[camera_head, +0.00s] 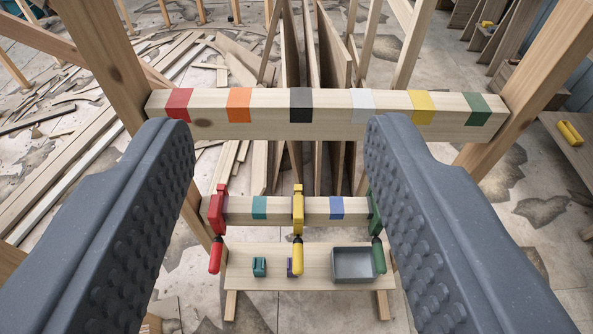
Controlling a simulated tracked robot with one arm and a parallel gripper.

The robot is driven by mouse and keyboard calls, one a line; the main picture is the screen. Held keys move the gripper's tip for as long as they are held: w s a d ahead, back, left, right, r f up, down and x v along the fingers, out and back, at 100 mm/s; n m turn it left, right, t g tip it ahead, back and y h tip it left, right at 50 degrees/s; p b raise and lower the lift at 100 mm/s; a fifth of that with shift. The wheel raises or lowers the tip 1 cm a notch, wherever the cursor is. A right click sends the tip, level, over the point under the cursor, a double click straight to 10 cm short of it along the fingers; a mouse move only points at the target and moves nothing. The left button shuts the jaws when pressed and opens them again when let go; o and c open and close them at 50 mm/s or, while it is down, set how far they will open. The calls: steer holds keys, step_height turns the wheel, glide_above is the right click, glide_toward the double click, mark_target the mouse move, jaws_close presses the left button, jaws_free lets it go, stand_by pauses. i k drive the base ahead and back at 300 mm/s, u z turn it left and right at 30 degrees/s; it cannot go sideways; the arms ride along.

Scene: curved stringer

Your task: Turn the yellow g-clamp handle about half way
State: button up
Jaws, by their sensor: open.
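The yellow g-clamp (298,207) is fixed on the lower wooden beam, in the middle between a red clamp and a green clamp. Its yellow handle (298,258) hangs down below the beam, in front of the bench. My gripper (280,145) is open, with its two dark studded fingers wide apart on the left and right of the picture. The yellow clamp shows in the gap between the fingers, farther off and lower. Nothing is between the fingers at close range, and neither finger touches the handle.
A red clamp (218,212) and a green clamp (376,215) flank it on the lower beam (278,209). An upper beam (265,118) with coloured bands crosses above. A low bench (240,283) below holds a grey tray (333,277), a teal block (260,267) and a small purple item.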

mark_target(298, 252)
steer(key=z, duration=0.05)
steer(key=k, duration=0.5)
steer(key=z, duration=1)
steer(key=k, duration=0.55)
steer(key=z, duration=0.1)
steer(key=i, duration=0.5)
steer(key=u, duration=0.05)
